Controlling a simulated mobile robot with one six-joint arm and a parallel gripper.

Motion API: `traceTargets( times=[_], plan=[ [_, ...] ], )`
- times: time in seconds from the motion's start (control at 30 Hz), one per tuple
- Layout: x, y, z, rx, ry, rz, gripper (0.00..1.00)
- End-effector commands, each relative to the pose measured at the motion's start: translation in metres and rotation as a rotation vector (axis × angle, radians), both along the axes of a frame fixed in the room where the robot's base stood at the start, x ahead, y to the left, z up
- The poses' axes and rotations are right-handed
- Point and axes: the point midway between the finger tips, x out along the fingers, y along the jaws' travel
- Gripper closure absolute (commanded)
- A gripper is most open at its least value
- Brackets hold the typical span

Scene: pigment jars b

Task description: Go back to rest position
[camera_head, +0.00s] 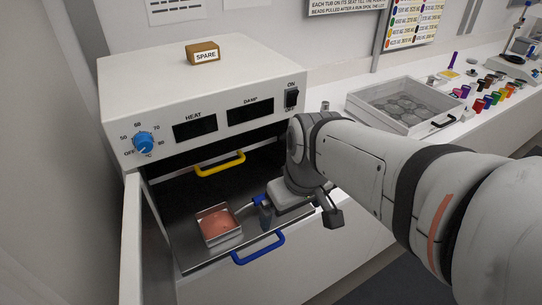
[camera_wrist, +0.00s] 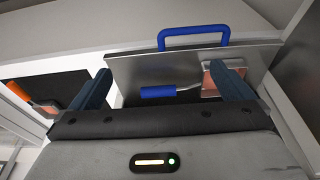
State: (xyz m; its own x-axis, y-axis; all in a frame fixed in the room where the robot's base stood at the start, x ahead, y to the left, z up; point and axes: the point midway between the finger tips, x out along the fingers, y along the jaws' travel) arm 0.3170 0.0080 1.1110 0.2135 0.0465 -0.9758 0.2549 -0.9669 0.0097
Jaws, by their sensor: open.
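A small square metal pan (camera_head: 219,225) with pinkish-red powder lies on the pulled-out lower shelf (camera_head: 190,252) of the oven. Its blue grip (camera_head: 259,200) points right toward my gripper. My gripper (camera_head: 265,212) is low over the shelf, at the grip, and partly hidden by my arm. In the wrist view my gripper (camera_wrist: 165,85) has its two dark blue fingers wide apart. The pan's blue grip (camera_wrist: 158,91) shows between them, and the right finger covers part of the pan (camera_wrist: 210,80). I cannot tell whether a finger touches the grip.
The oven (camera_head: 200,85) has its door (camera_head: 130,240) open at left. The shelf has a blue handle (camera_head: 258,248) in front; a yellow handle (camera_head: 220,163) is above. A SPARE block (camera_head: 203,53) sits on top.

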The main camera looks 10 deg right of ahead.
Motion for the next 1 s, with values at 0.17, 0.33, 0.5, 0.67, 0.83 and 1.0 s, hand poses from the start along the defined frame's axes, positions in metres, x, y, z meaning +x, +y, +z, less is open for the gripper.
traceTargets(
  times=[0.17,0.33,0.5,0.67,0.83,1.0],
  plan=[
    [-0.014,-0.009,0.001,0.010,-0.041,-0.211,0.00],
    [-0.017,-0.010,0.000,0.014,-0.049,-0.264,0.00],
    [-0.017,-0.010,0.000,0.014,-0.049,-0.263,0.00],
    [-0.017,-0.010,0.000,0.014,-0.048,-0.263,0.00],
    [-0.017,-0.010,0.000,0.014,-0.048,-0.262,0.00],
    [-0.017,-0.010,0.000,0.015,-0.047,-0.261,0.00]
  ],
)
